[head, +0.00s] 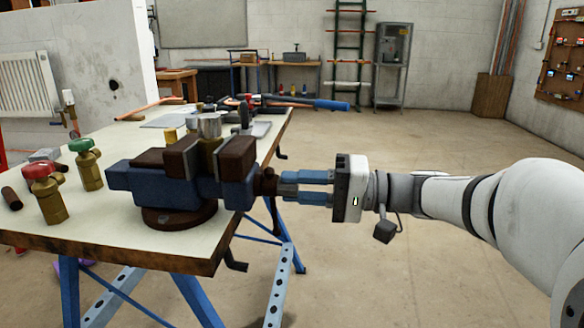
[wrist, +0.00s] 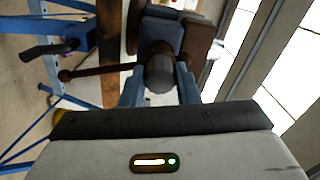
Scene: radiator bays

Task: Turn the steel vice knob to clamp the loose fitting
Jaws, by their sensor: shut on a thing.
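A blue vice (head: 150,190) with dark brown jaws stands on a round base near the bench edge. The loose fitting (head: 209,127), brass with a silvery top, stands upright between the jaws; whether both jaws touch it I cannot tell. The steel vice knob (wrist: 160,72) shows in the wrist view as a grey cylinder at the screw's end. My gripper (head: 283,186) reaches in from the right, level, its blue fingers shut on the knob, one on each side.
The pale bench top (head: 110,225) carries a red-handled valve (head: 42,175) and a green-handled valve (head: 88,165) left of the vice. Blue-handled tools (head: 325,104) lie behind it. Blue trestle legs (head: 190,295) stand below. The floor at the right is clear.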

